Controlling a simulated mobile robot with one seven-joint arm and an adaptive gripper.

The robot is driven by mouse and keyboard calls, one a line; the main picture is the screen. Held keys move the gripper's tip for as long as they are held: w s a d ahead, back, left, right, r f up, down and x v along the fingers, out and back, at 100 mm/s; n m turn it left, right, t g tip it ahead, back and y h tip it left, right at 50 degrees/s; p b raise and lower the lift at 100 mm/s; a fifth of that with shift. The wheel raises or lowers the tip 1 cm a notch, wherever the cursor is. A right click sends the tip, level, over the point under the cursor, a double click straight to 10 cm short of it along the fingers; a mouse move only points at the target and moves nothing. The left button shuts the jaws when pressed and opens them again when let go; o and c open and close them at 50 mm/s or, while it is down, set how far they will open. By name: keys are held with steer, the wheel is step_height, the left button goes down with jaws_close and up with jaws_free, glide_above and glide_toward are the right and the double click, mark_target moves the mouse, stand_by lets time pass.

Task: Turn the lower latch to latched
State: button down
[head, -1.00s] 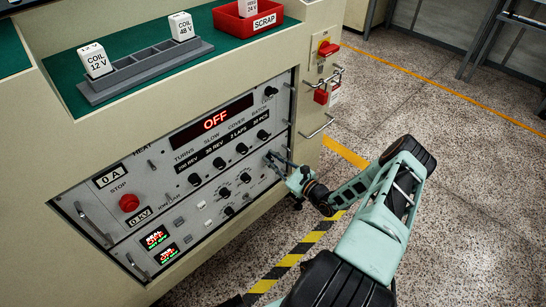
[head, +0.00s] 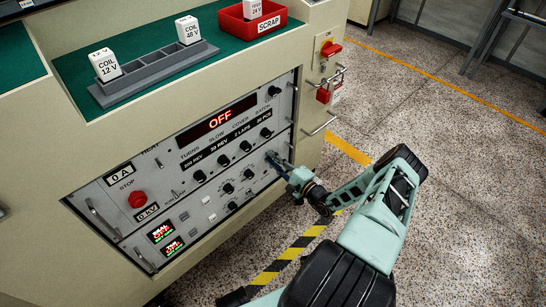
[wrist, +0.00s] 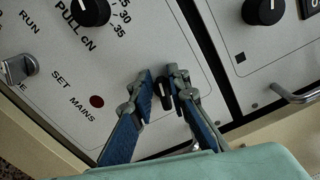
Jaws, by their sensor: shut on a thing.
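The lower latch (wrist: 165,92) is a small black tab near the right edge of a grey control panel. In the wrist view it sits between the two blue-padded fingertips of my gripper (wrist: 163,86), which is shut on it. My gripper (head: 279,166) also shows in the head view, reaching the panel's right edge from the right. There it covers the latch, and I cannot read the latch's setting. The grey panel (head: 238,165) is the front of a cream winding machine.
Black knobs (wrist: 92,10) and a bar handle (wrist: 293,96) stick out near my gripper. A red stop button (head: 137,199) is at the panel's left. A red switch and padlock (head: 323,96) hang to the right. The floor at right is open.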

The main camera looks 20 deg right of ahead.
steer(key=shift+f+n+p, duration=0.25)
steer(key=shift+n+p, duration=0.15)
steer(key=shift+n, duration=1.1)
steer(key=shift+d, duration=0.1)
steer(key=c, duration=2)
jaws_free()
steer(key=shift+c, duration=0.2)
steer(key=shift+s, duration=0.1)
steer(key=v, duration=1.1)
steer(key=shift+s+d, duration=0.15)
steer(key=shift+s, duration=0.25)
